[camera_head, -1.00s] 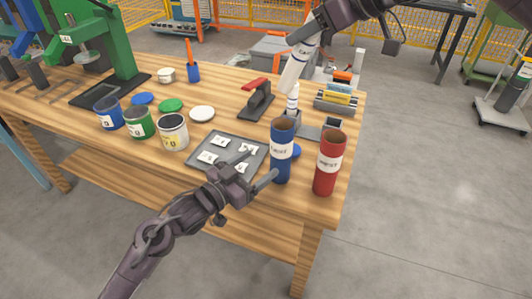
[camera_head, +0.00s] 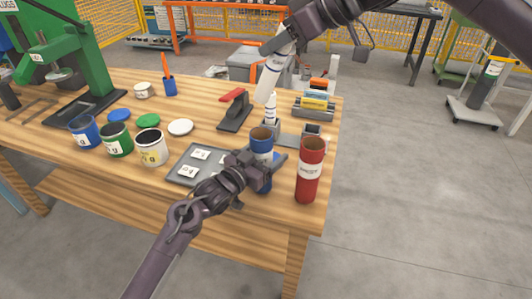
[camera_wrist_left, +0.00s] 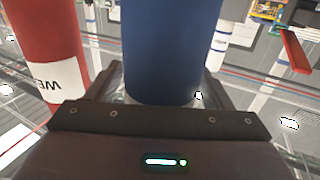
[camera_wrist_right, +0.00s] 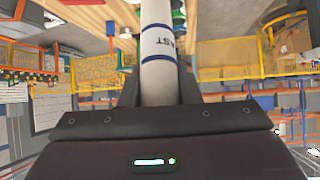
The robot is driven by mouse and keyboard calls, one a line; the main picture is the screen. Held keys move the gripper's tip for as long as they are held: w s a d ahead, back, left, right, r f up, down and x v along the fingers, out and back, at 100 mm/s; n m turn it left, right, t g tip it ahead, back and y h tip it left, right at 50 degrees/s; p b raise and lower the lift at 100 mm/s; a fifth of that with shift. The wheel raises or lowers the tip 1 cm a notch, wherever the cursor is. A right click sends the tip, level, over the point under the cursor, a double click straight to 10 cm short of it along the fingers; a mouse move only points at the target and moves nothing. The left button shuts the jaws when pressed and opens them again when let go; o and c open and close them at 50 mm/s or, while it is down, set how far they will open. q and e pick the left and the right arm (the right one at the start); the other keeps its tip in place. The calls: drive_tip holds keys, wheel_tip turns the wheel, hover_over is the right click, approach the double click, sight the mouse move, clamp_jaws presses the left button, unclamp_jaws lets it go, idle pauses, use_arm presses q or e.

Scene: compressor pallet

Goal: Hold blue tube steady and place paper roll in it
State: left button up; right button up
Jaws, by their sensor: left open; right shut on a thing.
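The blue tube (camera_head: 262,143) stands upright on the table near its front right corner, its open top facing up. My left gripper (camera_head: 268,166) is open with its fingers around the tube's middle; the blue tube (camera_wrist_left: 165,45) fills the space between the fingers in the left wrist view. My right gripper (camera_head: 280,48) is shut on the white paper roll (camera_head: 268,84), which it holds tilted above the table, over and behind the blue tube. The roll (camera_wrist_right: 158,50) shows blue bands and lettering in the right wrist view. Its lower end is apart from the tube.
A red tube (camera_head: 310,172) stands just right of the blue tube, also at the left in the left wrist view (camera_wrist_left: 45,40). A grey tray (camera_head: 180,178) lies left of it.

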use_arm(q)
drive_tip(key=c, duration=1)
drive_tip(key=shift+c, duration=0.2)
use_arm(e)
wheel_tip(320, 180, down, 11)
drive_tip(key=shift+f, duration=0.15)
drive_tip(key=o, duration=1)
drive_tip(key=shift+o, duration=0.2)
drive_tip(key=v, duration=1.2)
